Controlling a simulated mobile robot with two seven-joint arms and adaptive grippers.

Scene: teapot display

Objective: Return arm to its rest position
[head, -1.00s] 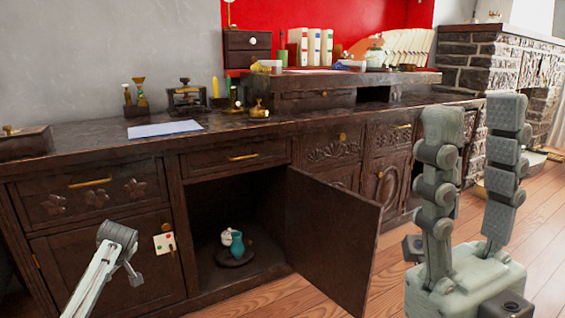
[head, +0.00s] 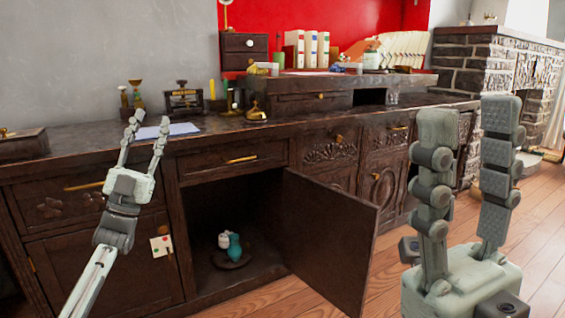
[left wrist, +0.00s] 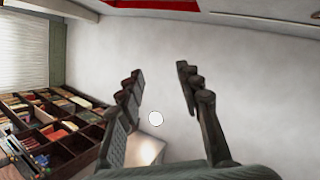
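My left gripper (head: 145,133) is raised in front of the cabinet at the left of the head view, fingers pointing up. Its fingers are apart with nothing between them. In the left wrist view the same open fingers (left wrist: 158,90) face a bare grey wall. My right gripper (head: 468,125) stands upright and large at the right of the head view. Its two thick fingers are apart, with nothing between them.
A dark wooden cabinet (head: 235,157) has an open door (head: 330,240). Inside, a teal vase (head: 235,246) and a white object (head: 224,240) stand on a dark round tray. Brass items and a paper sheet lie on top. Wooden floor (head: 545,240) is clear at the right.

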